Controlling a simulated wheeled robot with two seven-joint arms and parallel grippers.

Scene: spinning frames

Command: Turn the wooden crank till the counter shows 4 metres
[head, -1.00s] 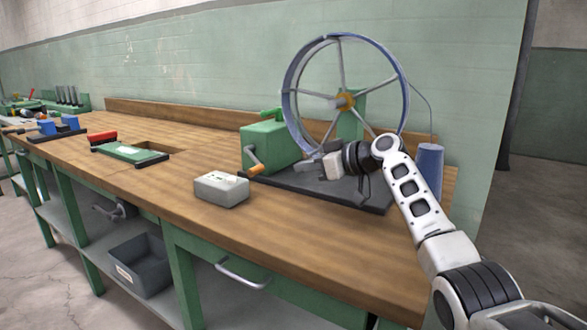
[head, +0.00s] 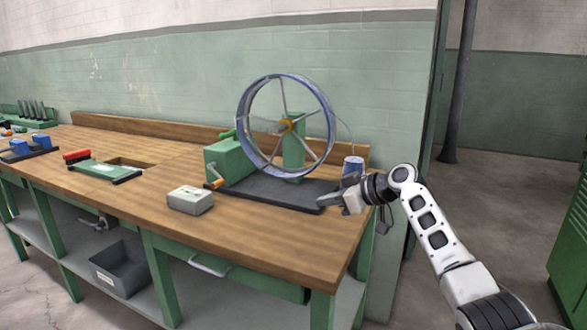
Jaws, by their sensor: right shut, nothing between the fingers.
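The wooden crank handle (head: 216,184) is orange-brown and sits low on the front of a green box (head: 228,160). A large blue-grey spoked wheel (head: 243,118) stands beside the box on a dark base plate (head: 262,194). A small pale grey box (head: 190,201) lies on the bench left of the base; it may be the counter, but no number can be read. My right gripper (head: 335,202) is shut and empty near the right end of the base, well apart from the crank. My left gripper is out of view.
The wooden bench (head: 150,213) has clear room in front of the base. A grey bin (head: 122,270) sits on the shelf below.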

